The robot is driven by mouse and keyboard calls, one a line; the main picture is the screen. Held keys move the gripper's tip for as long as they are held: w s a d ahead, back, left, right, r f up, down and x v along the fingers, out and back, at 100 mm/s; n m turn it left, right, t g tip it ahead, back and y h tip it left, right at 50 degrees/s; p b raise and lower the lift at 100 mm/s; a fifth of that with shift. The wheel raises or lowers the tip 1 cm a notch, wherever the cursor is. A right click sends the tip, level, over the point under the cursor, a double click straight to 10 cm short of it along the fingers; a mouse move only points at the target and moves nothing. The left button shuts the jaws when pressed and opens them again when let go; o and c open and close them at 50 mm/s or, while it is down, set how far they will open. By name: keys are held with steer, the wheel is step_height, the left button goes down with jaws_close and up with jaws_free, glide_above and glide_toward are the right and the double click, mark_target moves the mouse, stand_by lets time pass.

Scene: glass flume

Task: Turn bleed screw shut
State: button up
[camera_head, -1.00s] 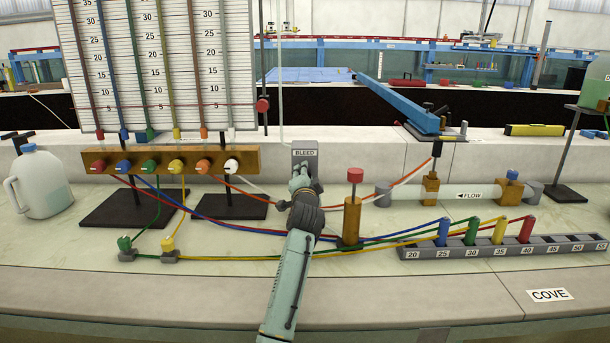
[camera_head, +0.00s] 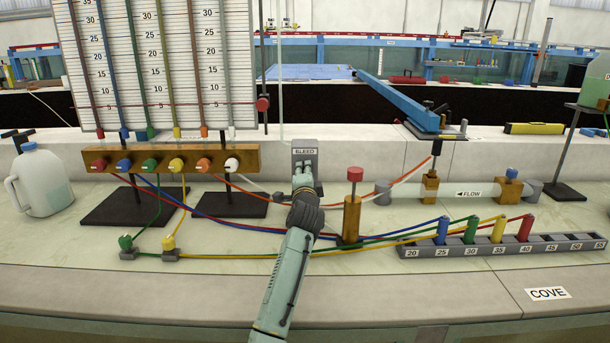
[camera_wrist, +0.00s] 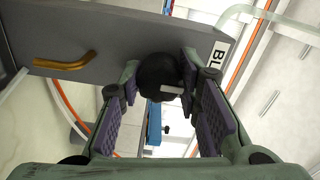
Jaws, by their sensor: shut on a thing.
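The grey bleed block (camera_head: 305,150) with its "BLEED" label stands upright against the pale ledge, mid-bench. In the wrist view its grey plate (camera_wrist: 100,38) carries a bent brass tube and part of the label. The bleed screw's round black knob (camera_wrist: 158,74), with a white mark on it, sits between my two fingers. My gripper (camera_head: 303,180) is at the front of the block, and its purple-padded fingers (camera_wrist: 160,80) are shut on the knob. In the head view my gripper hides the knob.
A wooden post with a red cap (camera_head: 353,205) stands close to the right of my gripper. Coloured tubes (camera_head: 260,231) run across the bench at both sides. The wooden valve bar (camera_head: 168,159) is at left, and a numbered grey rack (camera_head: 590,243) at right.

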steer(key=o, duration=1.1)
steer(key=shift+o, duration=0.2)
steer(key=s, duration=1.2)
